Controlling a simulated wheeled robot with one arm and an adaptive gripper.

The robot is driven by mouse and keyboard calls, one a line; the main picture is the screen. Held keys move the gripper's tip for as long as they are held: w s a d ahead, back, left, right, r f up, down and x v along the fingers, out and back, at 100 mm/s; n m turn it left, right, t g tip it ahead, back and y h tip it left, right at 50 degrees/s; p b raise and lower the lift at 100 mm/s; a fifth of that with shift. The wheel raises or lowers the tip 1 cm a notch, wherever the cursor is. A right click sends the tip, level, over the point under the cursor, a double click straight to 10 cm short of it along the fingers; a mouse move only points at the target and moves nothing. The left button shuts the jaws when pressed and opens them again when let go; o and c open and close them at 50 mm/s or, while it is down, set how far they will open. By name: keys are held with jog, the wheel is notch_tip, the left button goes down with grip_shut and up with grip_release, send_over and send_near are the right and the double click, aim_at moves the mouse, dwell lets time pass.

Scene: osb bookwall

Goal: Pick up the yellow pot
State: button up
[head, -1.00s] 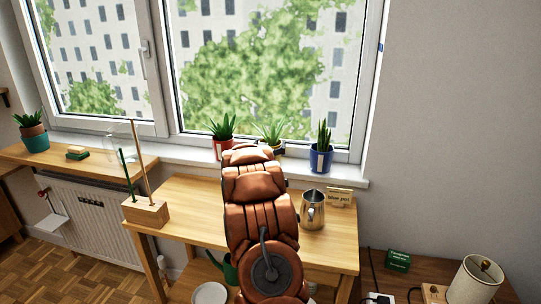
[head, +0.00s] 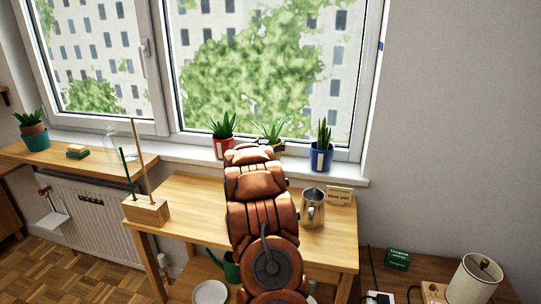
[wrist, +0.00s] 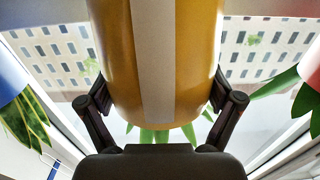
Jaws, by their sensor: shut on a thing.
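The yellow pot (wrist: 192,55) with a pale vertical stripe fills the middle of the wrist view, which looks upside down. My gripper (wrist: 160,92) is shut on it, with one dark finger against each side. The pot's green plant (wrist: 150,134) shows below it there. In the head view the plant (head: 270,131) stands at the window sill, between the red and blue pots. My arm hides most of the yellow pot and gripper there, so I cannot tell whether the pot touches the sill.
The red pot (head: 221,149) and blue pot (head: 321,159) stand close on either side on the sill (head: 350,179). A metal pitcher (head: 312,209), a small sign (head: 339,196) and a wooden block with sticks (head: 146,212) are on the wooden table (head: 195,195). The window glass is behind.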

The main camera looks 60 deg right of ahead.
jog(key=c, duration=0.4)
jog(key=shift+r, duration=0.1)
jog(key=shift+r, duration=0.1)
